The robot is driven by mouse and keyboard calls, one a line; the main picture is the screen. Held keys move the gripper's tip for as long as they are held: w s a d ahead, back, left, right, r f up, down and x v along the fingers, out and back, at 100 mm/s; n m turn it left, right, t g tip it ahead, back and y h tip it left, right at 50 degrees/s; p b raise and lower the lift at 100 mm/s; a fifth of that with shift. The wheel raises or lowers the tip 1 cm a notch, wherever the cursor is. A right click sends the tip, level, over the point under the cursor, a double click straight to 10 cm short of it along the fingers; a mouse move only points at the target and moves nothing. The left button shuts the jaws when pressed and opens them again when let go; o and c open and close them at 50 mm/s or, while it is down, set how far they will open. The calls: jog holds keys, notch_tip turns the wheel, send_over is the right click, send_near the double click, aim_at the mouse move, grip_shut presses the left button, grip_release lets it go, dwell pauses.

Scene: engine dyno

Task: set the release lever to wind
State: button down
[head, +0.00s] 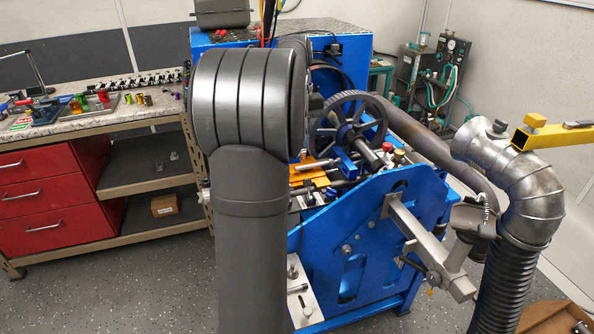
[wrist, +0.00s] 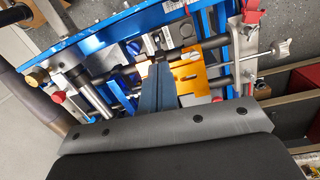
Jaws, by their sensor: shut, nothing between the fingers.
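My gripper (wrist: 161,67) is shut and empty in the wrist view, its dark fingers together over the blue dyno rig (wrist: 95,48). The tips lie in front of a yellow-orange plate (wrist: 208,68) and metal rods; I cannot tell whether they touch anything. In the head view my own arm hides the gripper, while the blue rig (head: 375,225) and part of the orange plate (head: 305,173) show. I cannot tell for sure which part is the release lever, or its setting. A metal T-shaped handle (wrist: 283,49) sticks out at the right of the wrist view.
A spoked black wheel (head: 348,122) stands on the rig. A curved exhaust duct (head: 520,185) and yellow bar (head: 555,137) are at right. A workbench with red drawers (head: 45,195) is at left.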

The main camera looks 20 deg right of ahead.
jog(key=n+g, duration=0.1)
jog(key=g, duration=0.1)
send_near(309, 189)
jog(key=w+r, duration=0.3)
jog(key=w, duration=0.1)
jog(key=shift+w+a+f+y, duration=0.1)
jog(key=shift+w+f+y, duration=0.1)
jog(key=shift+w+y, duration=0.15)
jog(key=shift+f, duration=0.1)
jog(key=x, duration=0.9)
jog(key=shift+s+f, duration=0.2)
jog(key=shift+f, duration=0.2)
